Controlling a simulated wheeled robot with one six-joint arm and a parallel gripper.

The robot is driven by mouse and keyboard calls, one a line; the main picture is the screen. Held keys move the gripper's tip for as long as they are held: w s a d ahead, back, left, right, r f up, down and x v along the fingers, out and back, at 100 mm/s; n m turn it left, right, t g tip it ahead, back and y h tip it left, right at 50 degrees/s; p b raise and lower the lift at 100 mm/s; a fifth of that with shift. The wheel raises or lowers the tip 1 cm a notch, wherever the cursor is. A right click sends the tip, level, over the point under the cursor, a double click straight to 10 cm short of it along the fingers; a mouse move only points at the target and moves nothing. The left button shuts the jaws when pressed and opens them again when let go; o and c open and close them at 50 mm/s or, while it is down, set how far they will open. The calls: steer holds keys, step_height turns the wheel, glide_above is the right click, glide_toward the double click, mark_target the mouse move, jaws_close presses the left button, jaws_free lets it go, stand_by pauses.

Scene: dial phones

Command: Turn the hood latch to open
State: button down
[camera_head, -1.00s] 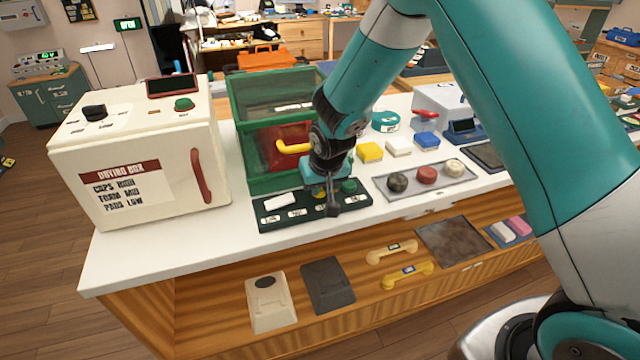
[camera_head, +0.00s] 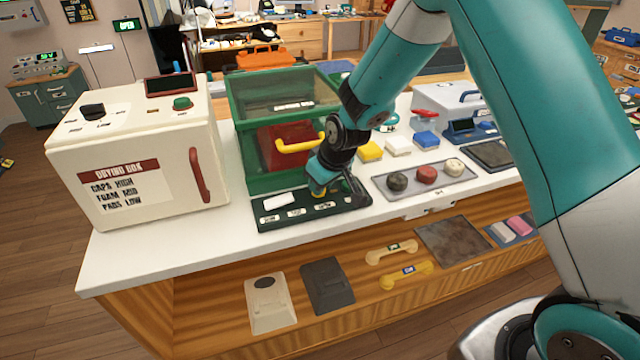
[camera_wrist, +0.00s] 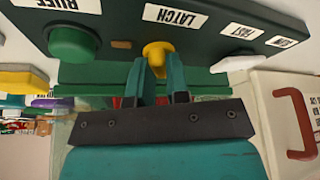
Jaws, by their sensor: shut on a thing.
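The green hood (camera_head: 240,110) stands on the white counter with a clear upper panel and a yellow handle (camera_head: 298,146) on its red front. A dark green control panel (camera_head: 268,223) lies in front of it. In the wrist view the yellow latch knob (camera_wrist: 157,50) sits on this panel (camera_wrist: 215,40) beside the LATCH label (camera_wrist: 175,17). My gripper (camera_wrist: 163,68) is shut on the latch knob, one finger on each side. In the head view my gripper (camera_head: 319,188) is low over the panel and hides the knob.
In the wrist view a green button (camera_wrist: 72,43) is beside the latch knob, near my fingers. A cream box (camera_head: 140,150) with a red handle stands left. A grey tray (camera_head: 424,190) with three round knobs lies right. The counter front (camera_head: 170,255) is clear.

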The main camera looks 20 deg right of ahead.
steer(key=shift+d+n+y, duration=0.1)
steer(key=shift+n+y, duration=0.2)
steer(key=shift+n, duration=0.7)
steer(key=shift+g, duration=0.3)
steer(key=c, duration=1.1)
jaws_free()
steer(key=shift+r, duration=0.1)
steer(key=v, duration=1.7)
steer(key=shift+d+b, duration=0.15)
steer(key=shift+b, duration=0.25)
steer(key=shift+s, duration=0.15)
steer(key=shift+c, duration=0.2)
